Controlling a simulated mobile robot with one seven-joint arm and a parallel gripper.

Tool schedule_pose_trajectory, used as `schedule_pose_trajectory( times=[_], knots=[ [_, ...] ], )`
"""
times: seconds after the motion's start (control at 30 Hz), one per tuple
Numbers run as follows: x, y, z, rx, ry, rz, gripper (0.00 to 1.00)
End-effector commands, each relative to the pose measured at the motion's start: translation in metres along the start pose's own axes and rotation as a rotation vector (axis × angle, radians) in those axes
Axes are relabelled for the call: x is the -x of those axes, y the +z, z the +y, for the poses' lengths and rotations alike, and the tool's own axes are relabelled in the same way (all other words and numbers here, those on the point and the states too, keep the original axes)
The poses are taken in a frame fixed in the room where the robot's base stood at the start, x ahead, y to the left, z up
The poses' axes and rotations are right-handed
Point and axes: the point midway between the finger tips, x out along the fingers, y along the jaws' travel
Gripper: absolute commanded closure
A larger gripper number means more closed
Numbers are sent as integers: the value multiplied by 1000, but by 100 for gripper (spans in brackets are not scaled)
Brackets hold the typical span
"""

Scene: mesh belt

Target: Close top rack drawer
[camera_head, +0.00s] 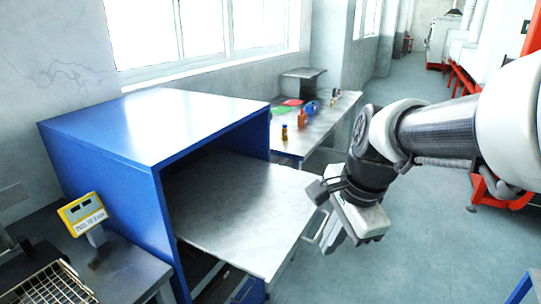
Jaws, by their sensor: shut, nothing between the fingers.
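A blue rack cabinet (135,142) stands at the centre left with its front open to the right. Its top drawer (237,205), a flat grey metal panel, sticks well out of the cabinet toward the right. A light handle (316,226) shows at the drawer's outer edge. My gripper (336,240) is shut and empty, pointing down beside that outer edge, close to the handle. I cannot tell whether the gripper touches the drawer or handle. The lower part of the cabinet is partly hidden under the drawer.
A metal table (335,112) behind the cabinet holds several small coloured items. At the left, a bench (125,272) carries a yellow display (83,213) and a wire basket (45,288). Red-framed equipment (497,190) stands at the right. Open floor (425,235) lies right of the drawer.

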Motion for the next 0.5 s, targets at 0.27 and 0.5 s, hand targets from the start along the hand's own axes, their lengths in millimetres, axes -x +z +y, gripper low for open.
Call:
schedule_pose_trajectory(
  times=[0.27,0.5],
  knots=[
    [-59,-13,-33,-709,122,-63,100],
    [-78,-13,-35,-817,142,-65,100]
  ],
)
